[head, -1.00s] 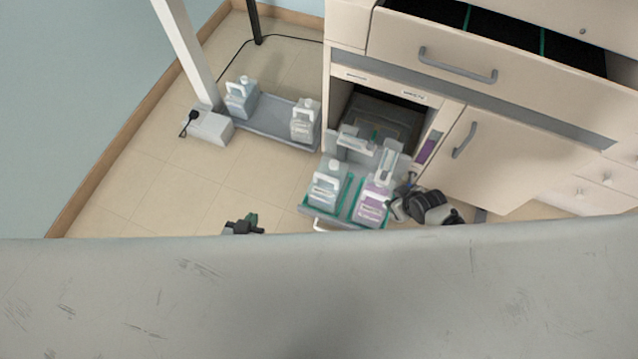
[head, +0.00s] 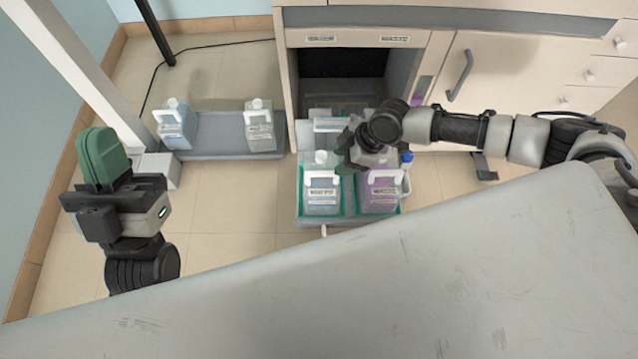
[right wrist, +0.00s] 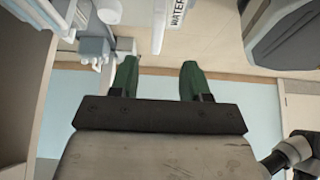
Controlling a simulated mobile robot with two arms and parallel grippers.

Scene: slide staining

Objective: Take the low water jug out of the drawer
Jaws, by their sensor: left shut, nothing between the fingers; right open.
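The open drawer (head: 300,208) stands low in front of the cabinet and holds several jugs. A clear jug (head: 321,190) with a white handle is at its front left; its label is too small to read in the head view. A purple jug (head: 382,192) is beside it. In the right wrist view, a white jug labelled WATER (right wrist: 176,22) shows at the top, cut off. My right gripper (right wrist: 158,78) is open and empty, with that jug beyond its fingertips. In the head view it hangs over the drawer, its fingers partly hidden. My left gripper (head: 100,135) is shut and empty at the left.
A grey floor tray (head: 210,140) left of the drawer holds a bluish jug (head: 174,128) and a clear jug (head: 259,128). A cabinet door handle (head: 460,75) is at the right. A grey surface (head: 300,310) fills the foreground.

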